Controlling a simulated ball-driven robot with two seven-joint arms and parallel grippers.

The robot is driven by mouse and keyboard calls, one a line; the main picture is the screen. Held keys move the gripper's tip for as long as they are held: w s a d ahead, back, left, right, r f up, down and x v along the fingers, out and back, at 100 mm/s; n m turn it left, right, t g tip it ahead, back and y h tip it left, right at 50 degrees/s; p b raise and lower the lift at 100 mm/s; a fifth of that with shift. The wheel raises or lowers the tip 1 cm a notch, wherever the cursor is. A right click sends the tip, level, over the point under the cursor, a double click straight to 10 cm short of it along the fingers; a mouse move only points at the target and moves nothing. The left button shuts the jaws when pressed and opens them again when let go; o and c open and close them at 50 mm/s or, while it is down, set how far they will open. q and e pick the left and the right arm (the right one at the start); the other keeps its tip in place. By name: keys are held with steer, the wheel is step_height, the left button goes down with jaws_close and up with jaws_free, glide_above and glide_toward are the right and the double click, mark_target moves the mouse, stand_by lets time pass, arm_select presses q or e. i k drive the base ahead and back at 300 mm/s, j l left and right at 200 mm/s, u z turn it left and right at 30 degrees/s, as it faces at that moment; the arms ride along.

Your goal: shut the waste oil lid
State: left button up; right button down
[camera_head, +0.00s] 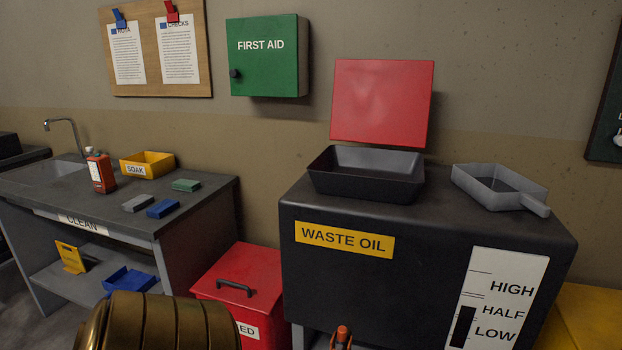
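The waste oil tank (425,250) is a large black box with a yellow WASTE OIL label, right of centre in the head view. A dark open funnel tray (365,185) sits on its top. The red lid (382,103) stands raised, nearly upright, behind the tray, so the tray's mouth is uncovered. Neither of my grippers shows in the view. A brass, ribbed rounded part (160,322) fills the bottom left edge; I cannot tell whether it is mine.
A grey handled pan (500,187) rests on the tank's right top. A red bin (240,285) stands left of the tank. The grey bench (60,192) holds a red bottle (101,173), yellow SOAK box (147,165) and sponges. A small orange-tipped item (342,334) shows at the bottom.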

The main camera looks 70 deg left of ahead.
mark_target(376, 102)
steer(key=i+u, duration=0.1)
steer(key=u, duration=0.3)
steer(key=i+j+u, duration=0.1)
steer(key=u, duration=0.3)
steer(key=i+u, duration=0.15)
steer(key=u, duration=0.3)
steer(key=i+u, duration=0.15)
steer(key=u, duration=0.25)
steer(key=i+l+u, duration=0.1)
steer(key=u, duration=0.3)
steer(key=i+l, duration=0.3)
